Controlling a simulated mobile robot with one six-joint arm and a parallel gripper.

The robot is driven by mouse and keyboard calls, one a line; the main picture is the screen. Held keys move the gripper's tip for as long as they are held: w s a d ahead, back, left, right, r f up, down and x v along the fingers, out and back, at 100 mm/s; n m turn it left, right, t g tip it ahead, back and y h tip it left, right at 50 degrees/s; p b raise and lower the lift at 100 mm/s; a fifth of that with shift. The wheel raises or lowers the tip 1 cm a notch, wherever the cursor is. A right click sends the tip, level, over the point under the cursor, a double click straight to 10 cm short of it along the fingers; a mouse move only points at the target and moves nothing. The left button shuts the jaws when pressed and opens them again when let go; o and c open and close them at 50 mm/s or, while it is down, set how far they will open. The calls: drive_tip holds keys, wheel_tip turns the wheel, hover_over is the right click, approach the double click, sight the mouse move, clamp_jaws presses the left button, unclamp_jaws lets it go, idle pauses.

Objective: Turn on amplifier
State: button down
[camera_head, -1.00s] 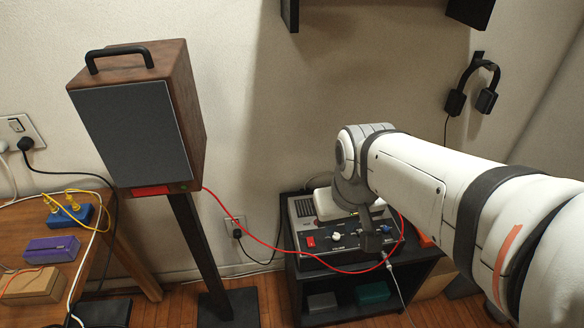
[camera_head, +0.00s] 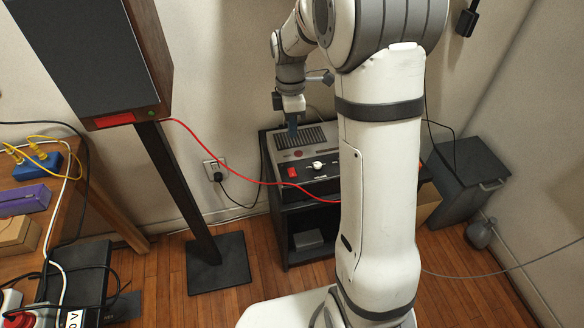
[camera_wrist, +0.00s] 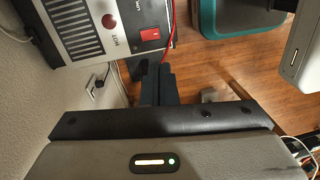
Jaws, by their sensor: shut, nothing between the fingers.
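The amplifier (camera_head: 320,185) is a grey and black unit with a vent grille, a knob and a red rocker switch (camera_head: 292,172). It stands on top of a black cabinet, and my arm hides its right part. My gripper (camera_head: 292,131) is shut and empty, pointing down above the grille, behind the switch in the head view. In the wrist view the amplifier (camera_wrist: 98,50) is at the upper left and its red switch (camera_wrist: 150,34) is just above the dark fingers (camera_wrist: 158,68). I cannot tell whether the switch is on or off.
A red cable (camera_head: 234,172) runs from the speaker (camera_head: 90,55) to the amplifier's front. The speaker's black stand (camera_head: 175,180) is on the left. A dark bin (camera_head: 470,180) stands at the right. The wooden floor (camera_head: 250,285) in front of the cabinet is partly clear.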

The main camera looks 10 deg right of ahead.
sight(293, 175)
drive_tip(key=shift+w+f+n, duration=0.4)
drive_tip(key=shift+f, duration=0.25)
drive_tip(key=f, duration=0.4)
drive_tip(key=s+f+b, duration=0.1)
drive_tip(key=f, duration=0.9)
drive_tip(key=shift+s, duration=0.35)
